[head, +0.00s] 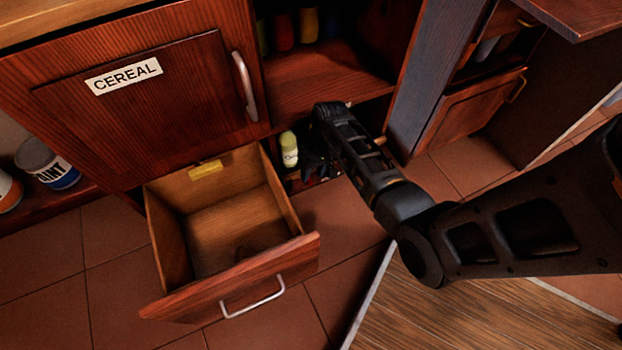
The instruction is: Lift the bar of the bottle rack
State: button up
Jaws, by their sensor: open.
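A pale yellow-green bottle (290,150) with a white label stands in the low, dark compartment under the open cupboard, just right of the pulled-out drawer. This looks like the place of the bottle rack, but I cannot make out its bar; shadow and my arm cover much of it. My gripper (316,168) is open, dark, and points down at the front of this compartment, just right of the bottle. Its fingertips are hard to see, and I cannot tell whether they touch anything.
An open wooden drawer (308,243) juts out left of my gripper, with a small yellow item (205,169) at its back. A closed CEREAL door (160,110) is above it. Paint cans (50,164) stand far left. Tiled floor (345,215) is clear between drawer and arm.

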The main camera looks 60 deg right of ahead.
aim_at(310, 181)
jog(key=shift+w+a+f+b, duration=0.15)
jog(key=shift+f+b, duration=0.1)
jog(key=shift+f, duration=0.5)
jog(key=shift+w+a+f+b, duration=0.1)
jog(key=shift+f+b, duration=0.15)
jog(key=shift+f, duration=0.5)
jog(key=shift+s, duration=0.1)
grip_shut()
